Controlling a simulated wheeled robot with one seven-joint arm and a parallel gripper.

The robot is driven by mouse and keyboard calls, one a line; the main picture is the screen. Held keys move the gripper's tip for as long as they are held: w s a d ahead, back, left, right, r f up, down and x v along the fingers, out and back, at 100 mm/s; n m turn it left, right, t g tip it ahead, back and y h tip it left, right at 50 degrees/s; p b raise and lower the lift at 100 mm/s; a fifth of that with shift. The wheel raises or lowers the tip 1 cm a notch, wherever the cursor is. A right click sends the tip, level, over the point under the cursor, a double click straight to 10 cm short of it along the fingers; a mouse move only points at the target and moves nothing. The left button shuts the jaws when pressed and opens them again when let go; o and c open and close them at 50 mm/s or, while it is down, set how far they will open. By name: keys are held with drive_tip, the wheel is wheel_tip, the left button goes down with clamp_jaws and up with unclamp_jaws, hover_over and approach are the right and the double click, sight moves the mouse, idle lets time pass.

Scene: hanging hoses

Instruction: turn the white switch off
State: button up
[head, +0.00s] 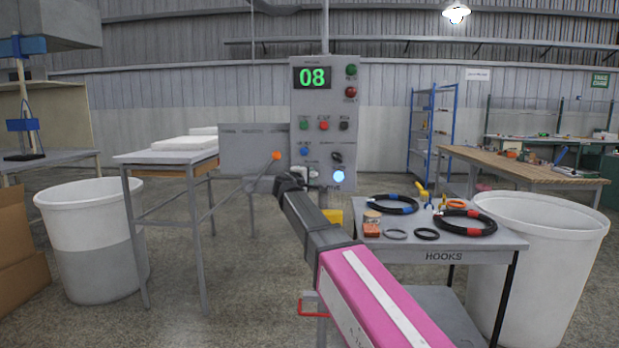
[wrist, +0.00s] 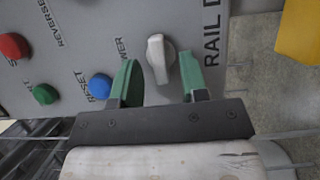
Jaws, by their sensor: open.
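The white switch (wrist: 157,60) is a knob on the grey control panel (wrist: 215,20), next to the word POWER in the wrist view. My gripper (wrist: 160,75) is open, with one green finger on each side of the knob. Small gaps show between the knob and the fingers; I cannot tell how deep the fingers reach around it. In the head view my gripper (head: 291,183) is at the lower left of the panel, and the white switch (head: 312,170) is small and partly hidden by it. A blue lamp (head: 339,176) is lit to its right.
The panel also bears a blue button (wrist: 100,86) close to my left finger, a red button (wrist: 14,46), a green button (wrist: 45,94) and a display (head: 312,77) reading 08. A hose cart (head: 500,240) stands right, a table (head: 160,156) left.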

drive_tip(key=shift+w+d, duration=0.25)
drive_tip(key=shift+w, duration=0.15)
clamp_jaws()
drive_tip(key=n, duration=0.2)
drive_tip(key=n+t, duration=0.1)
drive_tip(key=n, duration=0.1)
drive_tip(key=shift+f+t, duration=0.2)
drive_tip(key=shift+t, duration=0.1)
drive_tip(key=shift+d+f+n+t+y, duration=0.15)
drive_tip(key=shift+n+t, duration=0.3)
drive_tip(key=shift+n, duration=0.9)
drive_tip(key=shift+a+r+n+t+y, duration=0.15)
drive_tip(key=shift+n+t, duration=0.3)
drive_tip(key=shift+n, duration=0.9)
drive_tip(key=shift+d+f, duration=0.1)
